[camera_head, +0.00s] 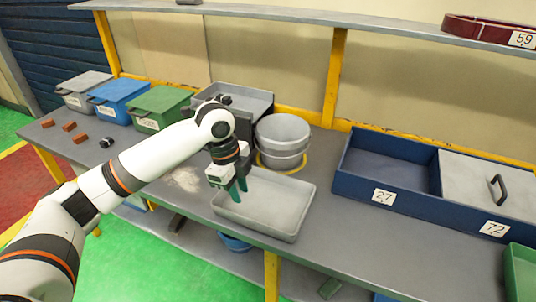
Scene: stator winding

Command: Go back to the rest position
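My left arm comes in from the left edge and reaches across the workbench. My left gripper (238,190) points down over the left part of a shallow grey tray (292,226). Its green fingers look slightly apart, with nothing seen between them. Whether the fingertips touch the tray floor cannot be told. My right gripper is not in view. The workbench (350,255) is grey with yellow posts.
Behind the gripper stand a grey bin (258,103) and stacked grey buckets (283,135). Lidded grey, blue (118,98) and green (160,108) bins line the back left. A blue box (385,165) with a grey cover stands right. Brown blocks (69,125) lie left.

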